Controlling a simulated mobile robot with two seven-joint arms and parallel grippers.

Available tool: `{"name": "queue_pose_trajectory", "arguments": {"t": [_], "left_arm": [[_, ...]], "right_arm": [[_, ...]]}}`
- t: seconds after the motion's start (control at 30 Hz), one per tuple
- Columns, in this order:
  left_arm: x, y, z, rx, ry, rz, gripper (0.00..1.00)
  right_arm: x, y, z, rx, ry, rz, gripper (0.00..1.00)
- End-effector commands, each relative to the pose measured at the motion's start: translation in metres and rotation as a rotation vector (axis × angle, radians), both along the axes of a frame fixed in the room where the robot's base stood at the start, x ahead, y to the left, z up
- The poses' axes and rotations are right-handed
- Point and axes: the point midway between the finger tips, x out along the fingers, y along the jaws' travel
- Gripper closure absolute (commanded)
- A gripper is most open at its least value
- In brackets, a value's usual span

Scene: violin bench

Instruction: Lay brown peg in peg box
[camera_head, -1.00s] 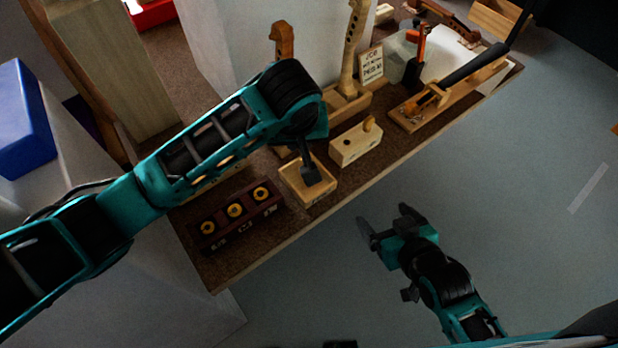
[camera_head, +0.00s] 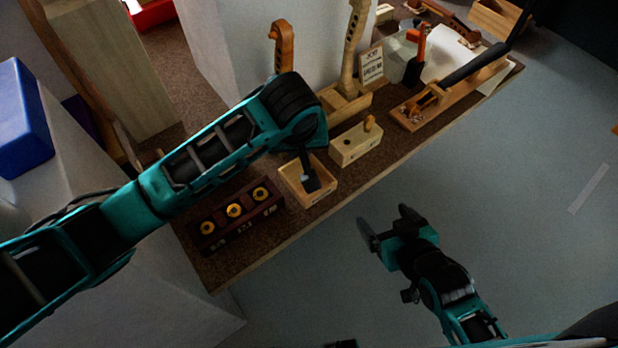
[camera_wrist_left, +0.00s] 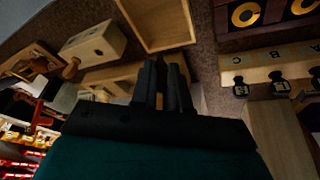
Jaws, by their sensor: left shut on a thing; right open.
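The peg box is an open, pale wooden box (camera_head: 325,190) near the front edge of the bench. My left gripper (camera_head: 311,183) points down over and into this box, its dark fingertips within the rim as seen from the head. In the left wrist view the box (camera_wrist_left: 180,43) lies just beyond the fingers. My left gripper (camera_wrist_left: 161,95) is shut there on a small brown piece, only a sliver of which shows; it appears to be the brown peg, mostly hidden by the fingers. My right gripper (camera_head: 390,232) is open and empty, off the bench's front edge.
A dark rack with yellow rings (camera_head: 240,222) stands left of the box. A pale block with a peg (camera_head: 355,146) stands right of it. A scroll-topped neck (camera_head: 350,60) and a small sign (camera_head: 371,66) are behind.

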Motion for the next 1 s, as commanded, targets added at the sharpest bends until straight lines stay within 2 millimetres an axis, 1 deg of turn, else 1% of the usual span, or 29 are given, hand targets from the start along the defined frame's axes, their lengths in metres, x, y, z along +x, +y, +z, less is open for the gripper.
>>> {"name": "queue_pose_trajectory", "arguments": {"t": [1.0], "left_arm": [[0.000,0.000,-0.015,0.000,0.001,0.000,1.00]], "right_arm": [[0.000,0.000,-0.005,0.000,0.000,0.000,0.12]]}}
